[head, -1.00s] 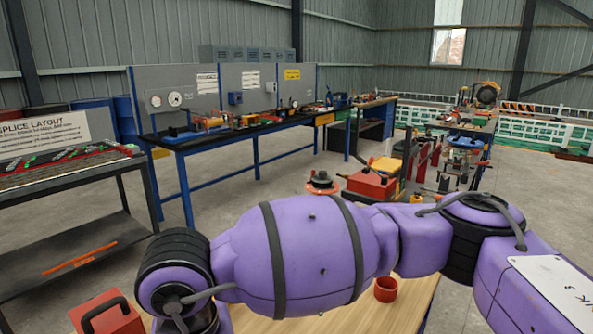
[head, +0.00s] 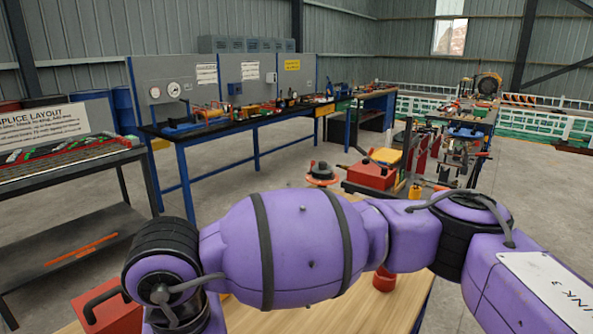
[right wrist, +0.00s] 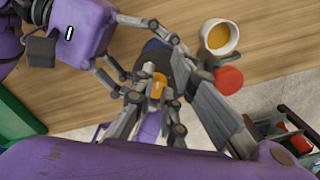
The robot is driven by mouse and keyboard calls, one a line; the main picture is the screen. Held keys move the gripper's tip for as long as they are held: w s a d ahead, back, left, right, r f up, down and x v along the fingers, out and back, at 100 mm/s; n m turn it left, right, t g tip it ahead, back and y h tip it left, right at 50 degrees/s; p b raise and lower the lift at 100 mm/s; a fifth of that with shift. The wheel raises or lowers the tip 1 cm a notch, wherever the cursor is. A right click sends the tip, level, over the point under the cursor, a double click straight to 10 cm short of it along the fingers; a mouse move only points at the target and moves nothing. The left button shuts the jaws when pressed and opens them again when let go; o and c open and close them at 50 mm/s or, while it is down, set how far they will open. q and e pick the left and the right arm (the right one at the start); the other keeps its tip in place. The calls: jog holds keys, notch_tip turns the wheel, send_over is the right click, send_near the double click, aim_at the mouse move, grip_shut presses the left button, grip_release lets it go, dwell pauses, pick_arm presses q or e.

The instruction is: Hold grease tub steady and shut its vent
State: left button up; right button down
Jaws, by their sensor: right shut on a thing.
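In the right wrist view, my right gripper (right wrist: 157,98) has its grey fingers closed around a small orange part (right wrist: 157,86). A dark rounded body (right wrist: 154,56) shows behind the fingers; it may be the grease tub, but it is mostly covered and its vent cannot be made out. My left arm's purple link reaches in at the upper left, and grey finger links cross in the middle, so the left gripper's jaws cannot be told apart clearly. In the head view, my purple arm hides both grippers and the work spot.
On the wooden table (right wrist: 55,100), a white cup with orange-yellow contents (right wrist: 219,38) and a red round thing (right wrist: 229,79) stand close to the gripper. A red handled box (head: 112,315) sits at the table's left.

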pick_arm(q)
jog(key=shift+s+d, duration=0.3)
pick_arm(e)
jog(key=shift+a+f, duration=0.3)
jog(key=shift+f, duration=0.4)
pick_arm(q)
jog(key=shift+a, duration=0.1)
pick_arm(e)
jog(key=shift+w+a+r, duration=0.1)
jog(key=shift+w+r, duration=0.05)
jog(key=shift+r, duration=0.35)
pick_arm(q)
jog(key=shift+w+a+f, duration=0.15)
jog(key=shift+w+a, duration=0.1)
jog(key=shift+w, duration=0.05)
pick_arm(e)
jog(key=shift+w+r, duration=0.15)
jog(key=shift+r, duration=2.6)
pick_arm(q)
jog(key=o, duration=1.9)
